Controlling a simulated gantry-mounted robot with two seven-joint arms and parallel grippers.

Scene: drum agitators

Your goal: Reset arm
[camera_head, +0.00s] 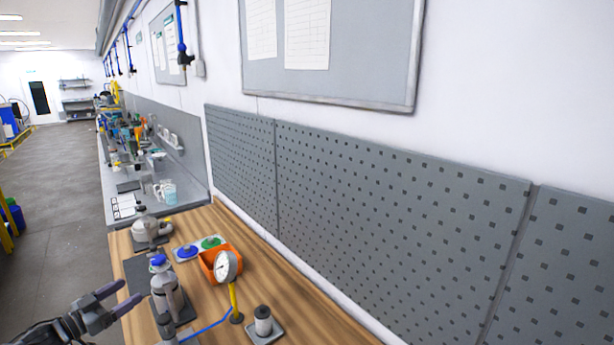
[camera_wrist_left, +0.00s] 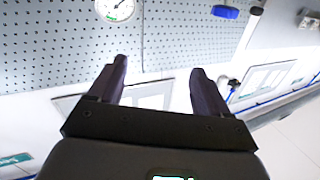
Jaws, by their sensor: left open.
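My left gripper (camera_head: 119,299) comes in at the lower left of the head view, beside the wooden bench. Its two dark fingers are apart, with nothing between them. In the left wrist view the gripper (camera_wrist_left: 158,75) is also open and empty, with the pegboard and wall behind it. A grey bottle with a blue cap (camera_head: 166,287) stands on the bench just right of the gripper, apart from it. My right gripper is in neither view.
A pressure gauge (camera_head: 227,266) on a yellow stem, an orange bin (camera_head: 207,263), blue and green round parts and a spool (camera_head: 263,321) stand on the wooden bench (camera_head: 290,293). A pegboard (camera_head: 380,200) runs behind. Open floor (camera_head: 62,220) lies left.

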